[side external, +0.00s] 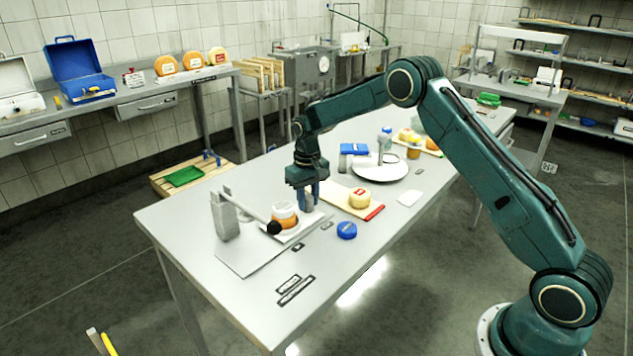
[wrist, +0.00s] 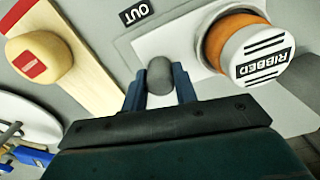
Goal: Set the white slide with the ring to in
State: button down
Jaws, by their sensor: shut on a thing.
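The white slide (side external: 312,219) is a flat plate on the press's grey base plate, carrying an orange cheese with a white top (side external: 284,212). A grey upright knob (wrist: 160,75) stands at the slide's edge. My gripper (wrist: 160,88) has its blue fingers on either side of the knob, shut on it. In the side view my gripper (side external: 308,198) is low beside the cheese. An "OUT" label (wrist: 137,14) lies near the slide; no "IN" label is readable.
A grey press post (side external: 226,218) and a lever with a black ball (side external: 273,227) stand close left of the cheese. A board with a yellow cheese (side external: 359,198) lies to the right. A blue round piece (side external: 347,231) lies in front.

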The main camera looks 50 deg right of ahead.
aim_at(275, 217)
jog(key=a, duration=1.1)
jog(key=shift+a, duration=0.2)
jog(key=c, duration=1.3)
grip_release()
jog(key=shift+a, duration=0.1)
jog(key=shift+o, duration=1)
jog(key=shift+d, duration=0.2)
jog(key=shift+r, duration=0.1)
jog(key=shift+r, duration=0.2)
notch_tip(275, 217, up, 13)
jog(key=shift+r, duration=0.2)
